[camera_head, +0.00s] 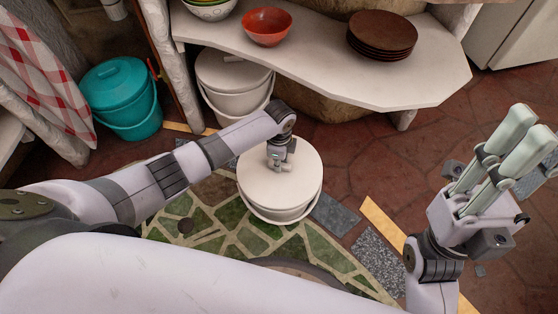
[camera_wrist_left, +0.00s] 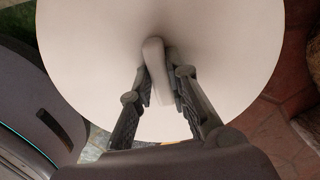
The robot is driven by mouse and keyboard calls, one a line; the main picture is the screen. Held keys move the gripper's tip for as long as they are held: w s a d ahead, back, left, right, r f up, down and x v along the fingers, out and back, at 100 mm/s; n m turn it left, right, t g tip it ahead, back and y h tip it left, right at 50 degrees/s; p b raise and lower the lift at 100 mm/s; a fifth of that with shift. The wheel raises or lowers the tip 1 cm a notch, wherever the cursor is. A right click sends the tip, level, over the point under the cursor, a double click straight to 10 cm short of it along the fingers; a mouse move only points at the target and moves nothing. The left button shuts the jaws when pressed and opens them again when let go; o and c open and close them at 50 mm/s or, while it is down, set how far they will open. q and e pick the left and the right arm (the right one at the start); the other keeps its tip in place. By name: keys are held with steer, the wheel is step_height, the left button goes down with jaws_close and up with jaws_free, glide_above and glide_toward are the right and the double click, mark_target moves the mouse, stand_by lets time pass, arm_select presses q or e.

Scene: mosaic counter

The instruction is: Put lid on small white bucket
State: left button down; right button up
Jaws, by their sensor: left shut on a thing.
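The white lid (camera_head: 290,182) lies over the small white bucket (camera_head: 283,217), which stands on the floor on the mosaic in the middle of the head view. The lid looks about level; whether it is fully seated cannot be told. My left gripper (camera_head: 278,167) is over the lid and shut on its knob. In the left wrist view the lid (camera_wrist_left: 90,40) fills most of the picture, with its pale handle (camera_wrist_left: 156,68) between the fingers. My right gripper (camera_head: 536,128) is raised at the right of the head view, away from the bucket, its two fingers pointing up and close together.
A larger lidded white bucket (camera_head: 232,83) stands under the pale counter (camera_head: 330,72). The counter holds an orange bowl (camera_head: 267,26) and a stack of brown plates (camera_head: 382,36). A teal lidded bucket (camera_head: 121,97) is at the left.

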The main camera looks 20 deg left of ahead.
arm_select(q)
steer(key=c, duration=1.5)
jaws_free()
steer(key=shift+o, duration=0.3)
steer(key=o, duration=0.5)
